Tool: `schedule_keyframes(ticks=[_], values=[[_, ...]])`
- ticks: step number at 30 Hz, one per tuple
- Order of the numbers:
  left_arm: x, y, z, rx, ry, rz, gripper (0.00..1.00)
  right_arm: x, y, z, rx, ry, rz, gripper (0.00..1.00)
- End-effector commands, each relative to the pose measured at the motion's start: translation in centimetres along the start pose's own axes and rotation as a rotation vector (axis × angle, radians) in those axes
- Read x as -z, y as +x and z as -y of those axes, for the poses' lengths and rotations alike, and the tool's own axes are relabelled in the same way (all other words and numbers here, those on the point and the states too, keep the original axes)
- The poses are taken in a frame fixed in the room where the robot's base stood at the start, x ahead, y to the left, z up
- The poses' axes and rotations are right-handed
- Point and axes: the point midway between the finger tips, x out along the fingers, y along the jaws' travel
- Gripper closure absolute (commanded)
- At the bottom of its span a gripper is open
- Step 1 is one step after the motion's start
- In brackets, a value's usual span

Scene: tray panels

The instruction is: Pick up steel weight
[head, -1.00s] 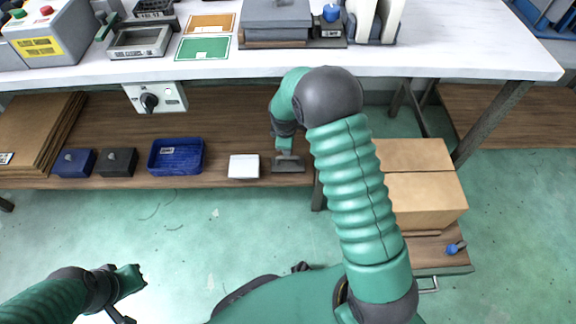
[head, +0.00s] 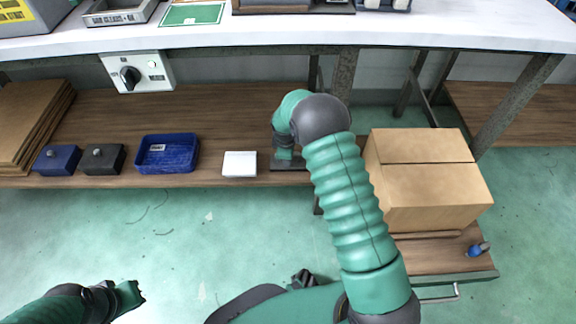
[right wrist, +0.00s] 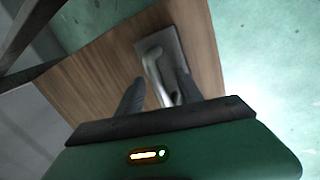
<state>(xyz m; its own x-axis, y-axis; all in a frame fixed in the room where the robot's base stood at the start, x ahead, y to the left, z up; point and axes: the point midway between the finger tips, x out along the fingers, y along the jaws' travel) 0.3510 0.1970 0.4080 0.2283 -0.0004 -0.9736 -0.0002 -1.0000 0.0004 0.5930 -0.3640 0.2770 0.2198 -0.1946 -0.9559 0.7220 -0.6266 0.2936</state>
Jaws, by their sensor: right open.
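On the lower wooden shelf, a flat grey metal plate with a raised bar handle, which looks like the steel weight (head: 293,165), lies near the front edge. My right gripper (head: 285,158) is over it, and the arm hides part of the plate. In the right wrist view the steel weight (right wrist: 172,48) shows its handle between the two spread fingers of the right gripper (right wrist: 160,92). I cannot tell whether the fingers touch it. My left gripper (head: 137,292) is low at the left, over the floor, away from the shelf; its jaw gap is not clear.
A white block (head: 240,164) lies just left of the weight. Further left are a blue tray (head: 167,153), a black knobbed block (head: 103,160) and a blue knobbed block (head: 57,160). A cardboard box (head: 430,180) stands right of my arm. The white tabletop (head: 270,35) overhangs behind.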

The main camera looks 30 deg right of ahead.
Motion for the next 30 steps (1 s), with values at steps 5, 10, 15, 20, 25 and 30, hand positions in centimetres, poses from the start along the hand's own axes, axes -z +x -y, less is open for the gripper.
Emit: schedule_keyframes(ticks=[5,10,15,20,25,30], values=[[0.08,-0.19,0.0,0.0,0.0,-0.001,1.0,0.01,-0.16,-0.01,0.0,0.0,0.0,0.68],[0.07,-0.19,0.0,0.0,0.0,-0.001,1.0,0.02,-0.18,-0.01,0.0,0.0,0.0,0.9],[0.07,-0.19,0.0,0.0,0.0,-0.001,1.0,0.02,-0.19,0.0,0.001,0.001,0.0,1.0],[0.07,-0.18,0.0,0.0,0.0,-0.001,1.0,0.03,-0.19,0.01,0.001,0.001,0.0,1.0],[0.06,-0.18,0.0,0.0,0.0,-0.001,1.0,0.04,-0.18,0.03,0.001,0.001,-0.001,1.0],[0.06,-0.18,0.0,0.0,0.0,0.0,1.0,0.05,-0.18,0.05,0.001,0.001,-0.001,1.0]])
